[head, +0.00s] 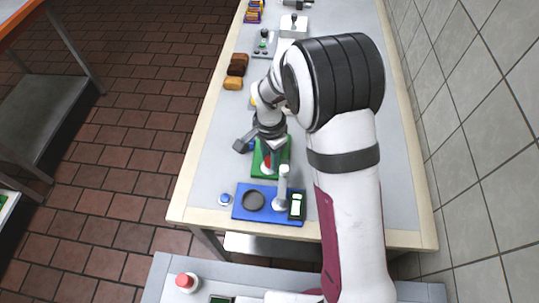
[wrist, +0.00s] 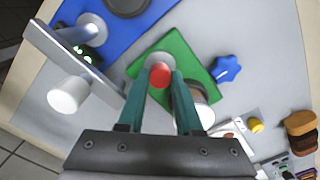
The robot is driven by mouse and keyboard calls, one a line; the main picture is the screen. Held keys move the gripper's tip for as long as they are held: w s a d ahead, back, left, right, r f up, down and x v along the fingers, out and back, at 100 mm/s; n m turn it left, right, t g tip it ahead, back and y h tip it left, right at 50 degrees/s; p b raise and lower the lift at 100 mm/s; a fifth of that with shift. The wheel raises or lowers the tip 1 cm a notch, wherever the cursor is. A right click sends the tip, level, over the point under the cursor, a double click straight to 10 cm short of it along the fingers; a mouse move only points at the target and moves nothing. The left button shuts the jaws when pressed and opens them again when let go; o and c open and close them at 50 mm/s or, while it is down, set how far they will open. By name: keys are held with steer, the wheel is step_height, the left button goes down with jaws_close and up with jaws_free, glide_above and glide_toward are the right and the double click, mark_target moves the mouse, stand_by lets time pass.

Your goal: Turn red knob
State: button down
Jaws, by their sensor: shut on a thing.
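The red knob (wrist: 160,76) shows as a round red cap over the green board (wrist: 178,48) in the wrist view. My gripper (wrist: 161,84) has its two teal fingers on either side of the knob and is shut on it. In the head view the red knob (head: 267,163) is a small red patch, partly covered by my gripper (head: 269,156), above the green board (head: 284,166). The fingers hide the sides of the knob, and its turn angle cannot be told.
A blue board (head: 238,213) with a dark round plate and a white post (head: 282,180) stands close in front of the green board. A blue star-shaped knob (wrist: 226,68) lies beside it. Brown loaves (head: 236,68) are farther back. A tiled wall bounds the right.

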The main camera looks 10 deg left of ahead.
steer(key=c, duration=0.6)
jaws_free()
